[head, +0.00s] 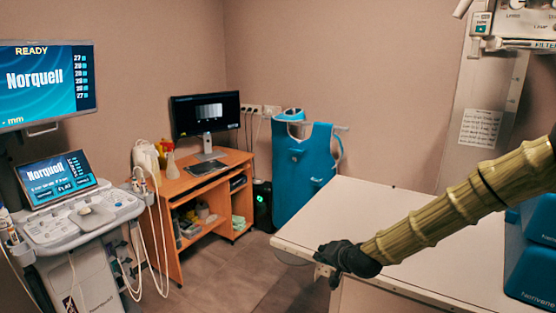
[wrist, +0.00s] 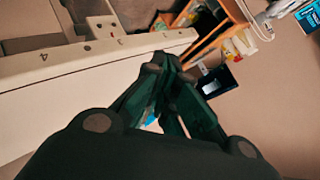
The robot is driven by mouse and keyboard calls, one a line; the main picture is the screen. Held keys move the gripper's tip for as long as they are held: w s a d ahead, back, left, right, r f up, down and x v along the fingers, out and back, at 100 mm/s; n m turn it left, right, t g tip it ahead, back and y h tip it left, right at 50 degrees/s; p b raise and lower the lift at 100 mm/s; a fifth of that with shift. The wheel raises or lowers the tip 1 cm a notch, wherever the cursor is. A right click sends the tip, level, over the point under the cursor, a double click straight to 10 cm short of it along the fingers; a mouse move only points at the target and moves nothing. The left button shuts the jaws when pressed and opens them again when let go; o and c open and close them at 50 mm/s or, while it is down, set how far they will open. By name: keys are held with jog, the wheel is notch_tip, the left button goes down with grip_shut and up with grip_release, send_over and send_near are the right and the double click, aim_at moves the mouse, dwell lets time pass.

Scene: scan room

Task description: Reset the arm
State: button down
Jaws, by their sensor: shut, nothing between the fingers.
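My arm, in a ribbed olive-yellow sleeve, reaches in from the right of the head view over the white table (head: 400,215). My gripper (head: 333,265) is a dark shape at the table's front left corner. I cannot tell in the head view whether it touches the edge. In the wrist view my gripper (wrist: 168,65) has its fingertips together, with nothing visible between them. The pale table edge (wrist: 60,75), marked with numbers, runs past the fingers on the left.
An ultrasound cart (head: 80,220) stands at the left. A wooden desk (head: 205,190) with a monitor (head: 205,113) is at the back, beside a blue apron (head: 302,165) on the wall. Blue padded blocks (head: 535,245) sit at the table's right. Bare floor (head: 225,280) lies between cart and table.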

jog(key=s+f+n+g+h, duration=0.25)
jog(key=s+f+g, duration=0.25)
jog(key=s+f, duration=1.95)
jog(key=s+d+f+n+g, duration=0.1)
jog(key=s+d+f, duration=0.1)
jog(key=s, duration=0.7)
jog(key=s+d+f+n+g+h, duration=0.1)
jog(key=s+d+f+g, duration=0.1)
jog(key=s, duration=0.8)
jog(key=s+d+f+n+g+h, duration=0.1)
jog(key=s+d+f+g, duration=0.1)
jog(key=s, duration=0.7)
jog(key=d+f, duration=0.1)
jog(key=d, duration=0.1)
jog(key=shift+s+d+f, duration=0.2)
jog(key=shift+d+f, duration=0.1)
jog(key=shift+d, duration=0.1)
